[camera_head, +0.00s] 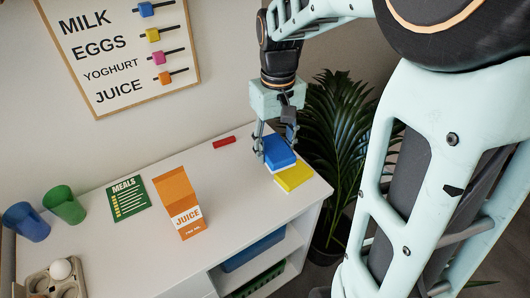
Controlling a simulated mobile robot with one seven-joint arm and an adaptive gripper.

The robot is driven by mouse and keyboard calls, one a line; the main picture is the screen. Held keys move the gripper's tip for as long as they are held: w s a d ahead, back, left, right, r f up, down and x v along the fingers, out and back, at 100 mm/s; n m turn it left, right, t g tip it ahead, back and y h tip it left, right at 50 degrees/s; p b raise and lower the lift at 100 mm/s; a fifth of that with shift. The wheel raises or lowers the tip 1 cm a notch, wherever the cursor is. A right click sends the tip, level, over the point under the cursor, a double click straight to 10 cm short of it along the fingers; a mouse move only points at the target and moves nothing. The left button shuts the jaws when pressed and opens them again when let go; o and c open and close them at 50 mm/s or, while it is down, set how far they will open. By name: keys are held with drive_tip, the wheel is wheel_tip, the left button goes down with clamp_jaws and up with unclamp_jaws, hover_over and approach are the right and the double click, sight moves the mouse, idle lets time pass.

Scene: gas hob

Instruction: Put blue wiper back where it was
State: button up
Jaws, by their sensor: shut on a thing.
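The blue wiper (278,152) is a blue block with a pale underside, near the right end of the white cabinet top. My gripper (274,144) points down at it from above and is shut on it, with fingers at its sides. A flat yellow piece (296,177) lies on the cabinet top just in front of and partly under the wiper in this view. I cannot tell whether the wiper touches it or the surface.
A red marker (224,142) lies left of the wiper. An orange juice carton (178,200), a green meals booklet (128,199), a green cup (64,204), a blue cup (27,222) and an egg tray (38,287) stand further left. A plant (340,130) is behind the cabinet's right end.

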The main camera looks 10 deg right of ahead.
sight(272, 137)
drive_tip(key=shift+s+a+r+n, duration=0.5)
drive_tip(key=shift+s+a+n, duration=0.1)
drive_tip(key=shift+s, duration=0.25)
drive_tip(key=w+f, duration=0.1)
drive_tip(key=w, duration=0.1)
drive_tip(key=w+d+f, duration=0.1)
drive_tip(key=w, duration=0.2)
drive_tip(key=w+f, duration=0.2)
drive_tip(key=w, duration=0.1)
drive_tip(key=shift+w+d, duration=0.15)
drive_tip(key=shift+d, duration=0.2)
drive_tip(key=w+f, duration=0.3)
drive_tip(key=w+d+f, duration=0.1)
drive_tip(key=f, duration=0.1)
drive_tip(key=shift+w+f, duration=0.2)
drive_tip(key=shift+w, duration=0.15)
drive_tip(key=shift+w+f, duration=0.15)
drive_tip(key=shift+f, duration=0.1)
drive_tip(key=shift+f+b, duration=0.3)
drive_tip(key=shift+f, duration=1.2)
drive_tip(key=shift+f, duration=0.2)
drive_tip(key=o, duration=1)
